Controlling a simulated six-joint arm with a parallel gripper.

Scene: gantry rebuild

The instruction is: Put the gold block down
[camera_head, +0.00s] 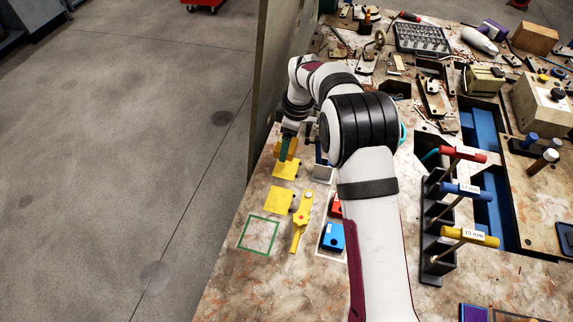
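My gripper (286,147) points down near the left edge of the workbench (225,283). The gold block (292,145) shows at its fingertips, on both sides of a dark green finger that covers part of it. The gripper looks shut on the block. The block is just above or at the far edge of a yellow square (286,170); I cannot tell whether it touches anything below. A second yellow square (278,200) lies nearer, and a green square outline (258,234) is marked on the bench nearer still.
A yellow tool (301,222) lies right of the squares. A blue block (333,236) and a red block (336,206) sit beside my arm. A dark rack with red, blue and yellow-handled drivers (437,230) stands to the right. A tall panel (277,75) borders the bench's left side.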

